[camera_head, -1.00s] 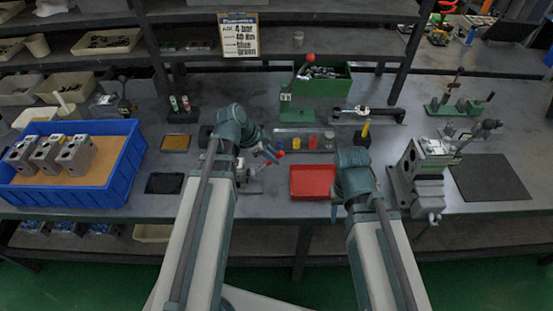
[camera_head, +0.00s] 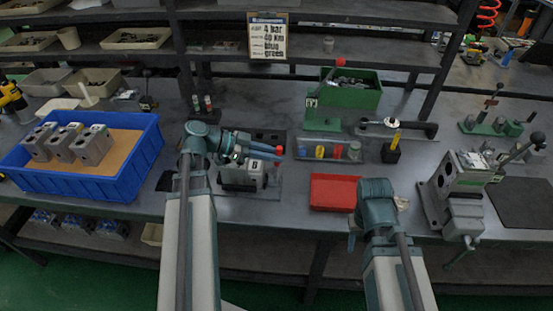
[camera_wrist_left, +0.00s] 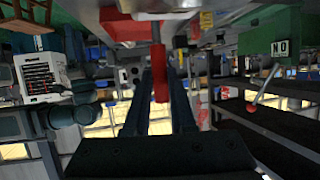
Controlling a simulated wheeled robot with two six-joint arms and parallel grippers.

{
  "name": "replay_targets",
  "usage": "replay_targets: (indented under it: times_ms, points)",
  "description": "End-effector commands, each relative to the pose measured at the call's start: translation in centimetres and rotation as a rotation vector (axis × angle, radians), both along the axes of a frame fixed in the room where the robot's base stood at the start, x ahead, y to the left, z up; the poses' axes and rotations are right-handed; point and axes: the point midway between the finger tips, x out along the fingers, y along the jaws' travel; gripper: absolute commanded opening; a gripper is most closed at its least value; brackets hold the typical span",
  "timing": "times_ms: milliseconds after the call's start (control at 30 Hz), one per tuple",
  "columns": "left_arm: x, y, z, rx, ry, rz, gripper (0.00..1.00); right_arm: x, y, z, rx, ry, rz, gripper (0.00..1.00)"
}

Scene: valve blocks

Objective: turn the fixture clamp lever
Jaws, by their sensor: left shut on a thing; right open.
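The clamp fixture (camera_head: 245,185) stands on the bench left of centre, with a grey block in it. Its lever has a red tip (camera_head: 279,150). My left gripper (camera_head: 270,151) reaches right across the top of the fixture and is shut on the lever near that tip. In the left wrist view the red lever grip (camera_wrist_left: 160,75) lies between the two dark fingers. The gripper hides part of the fixture and the lever's lower end. My right gripper (camera_head: 355,236) is open, low in front of the red tray and away from the fixture; its fingers are mostly hidden.
A blue crate (camera_head: 140,187) with several grey blocks stands at the left. A red tray (camera_head: 334,193) lies right of the fixture. A green lever stand (camera_head: 311,113) is behind, and a larger grey vise fixture (camera_head: 462,190) stands at the right. Shelves are behind the bench.

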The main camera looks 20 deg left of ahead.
Motion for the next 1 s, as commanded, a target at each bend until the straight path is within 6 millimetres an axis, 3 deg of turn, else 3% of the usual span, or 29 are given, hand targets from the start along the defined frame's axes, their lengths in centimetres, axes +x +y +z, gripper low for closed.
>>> replay_targets:
  times_ms: [533,567,700,1000]
  points:
    - [-0.16,0.27,-0.16,-0.014,-0.002,0.000,0.00,0.00,0.00,-0.42,0.000,0.000,0.000,0.50]
    - [-0.16,0.27,-0.16,-0.014,-0.002,0.000,0.27,0.00,0.00,-0.42,0.000,0.000,0.000,0.50]
    - [-0.14,0.26,-0.12,-0.014,-0.002,-0.001,0.52,0.00,0.00,-0.41,0.000,0.000,0.000,0.50]
    - [-0.13,0.30,0.00,-0.017,-0.004,0.000,0.53,0.00,0.00,-0.33,0.000,0.000,0.000,0.50]
